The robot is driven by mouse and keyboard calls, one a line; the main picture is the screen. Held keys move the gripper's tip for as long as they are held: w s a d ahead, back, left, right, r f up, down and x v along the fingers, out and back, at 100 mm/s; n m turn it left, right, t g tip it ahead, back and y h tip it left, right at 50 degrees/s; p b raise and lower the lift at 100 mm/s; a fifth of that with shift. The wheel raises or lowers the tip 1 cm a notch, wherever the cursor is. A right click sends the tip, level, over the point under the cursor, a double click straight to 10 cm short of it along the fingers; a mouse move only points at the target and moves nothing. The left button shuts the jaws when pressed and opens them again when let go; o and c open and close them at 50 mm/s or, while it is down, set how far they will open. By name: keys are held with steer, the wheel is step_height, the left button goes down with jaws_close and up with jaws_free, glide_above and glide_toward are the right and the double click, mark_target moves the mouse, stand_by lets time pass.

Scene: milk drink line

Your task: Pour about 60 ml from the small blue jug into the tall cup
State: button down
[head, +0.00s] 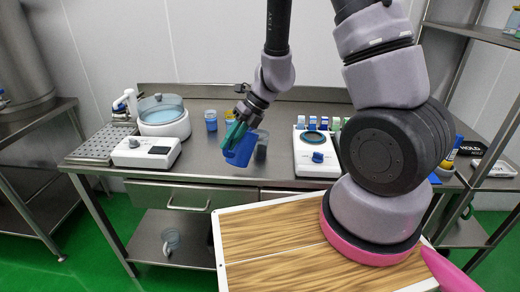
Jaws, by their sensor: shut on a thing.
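My gripper (236,132), with teal fingers, is shut on the small blue jug (241,151). The jug looks tilted and appears held near the table's front edge. A tall greyish cup (262,150) shows just to the right of the jug, partly hidden by it. I cannot tell whether the jug touches the cup or how far apart in depth they are. The inside of the cup and any liquid stream cannot be made out.
A clear jug (171,242) is on the lower shelf.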

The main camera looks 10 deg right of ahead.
steer(key=s+a+f+n+t+h+b, duration=0.1)
steer(key=s+a+f+t+h+b, duration=0.3)
steer(key=a+f+b, duration=0.1)
steer(key=shift+s+f+n+h+b, duration=0.3)
steer(key=shift+f+h+b, duration=0.1)
steer(key=shift+f+b, duration=0.3)
stand_by(0.6)
stand_by(1.0)
